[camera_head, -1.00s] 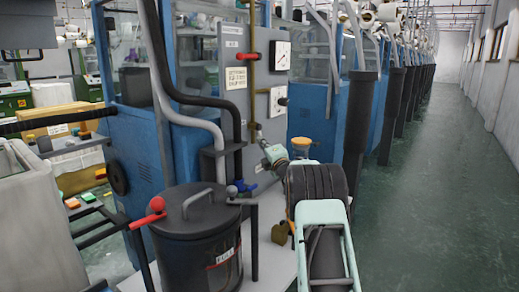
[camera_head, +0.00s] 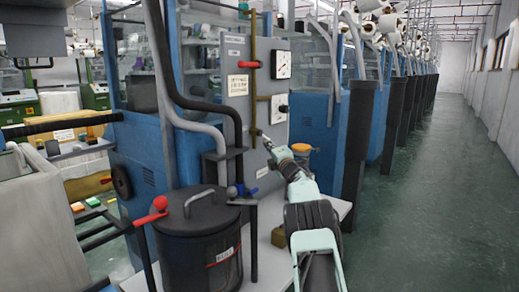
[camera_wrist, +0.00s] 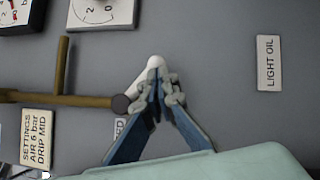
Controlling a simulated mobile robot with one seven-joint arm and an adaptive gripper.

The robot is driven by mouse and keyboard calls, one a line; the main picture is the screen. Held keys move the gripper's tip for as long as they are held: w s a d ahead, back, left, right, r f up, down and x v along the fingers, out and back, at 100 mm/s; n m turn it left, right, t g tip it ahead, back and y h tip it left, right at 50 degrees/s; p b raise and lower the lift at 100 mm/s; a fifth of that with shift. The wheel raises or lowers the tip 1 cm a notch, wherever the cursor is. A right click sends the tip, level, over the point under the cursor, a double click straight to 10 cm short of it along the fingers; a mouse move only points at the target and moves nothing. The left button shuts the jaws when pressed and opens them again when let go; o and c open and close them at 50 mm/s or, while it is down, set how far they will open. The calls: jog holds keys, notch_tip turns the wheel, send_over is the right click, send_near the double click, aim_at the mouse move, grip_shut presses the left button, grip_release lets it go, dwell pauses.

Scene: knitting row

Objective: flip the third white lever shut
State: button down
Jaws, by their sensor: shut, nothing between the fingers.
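My gripper (camera_wrist: 160,88) is shut and empty, its blue-grey fingers meeting in a point in front of the grey panel (camera_wrist: 215,75). A white rounded lever or knob (camera_wrist: 154,63) shows just beyond the fingertips in the wrist view. They partly cover it, and I cannot tell whether they touch it. Its position as open or shut is not clear. Only this one white piece shows there, so I cannot tell which in a row it is. In the head view my gripper (camera_head: 266,141) is at the panel's lower right, and the lever is too small to make out.
A brass pipe (camera_wrist: 60,98) with a dark round end lies close left of the fingers. A red-handled valve (camera_head: 249,64) and gauges (camera_head: 281,64) are higher on the panel. A black lidded drum (camera_head: 200,235) stands in front. The aisle (camera_head: 430,190) at right is clear.

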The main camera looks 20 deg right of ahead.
jog(key=shift+w+d+r+n+t+y+b, duration=0.35)
jog(key=shift+w+d+r+n, duration=0.25)
jog(key=shift+d+r+n, duration=0.3)
jog(key=shift+w+d+r, duration=0.1)
jog(key=shift+w, duration=0.05)
dwell(0.5)
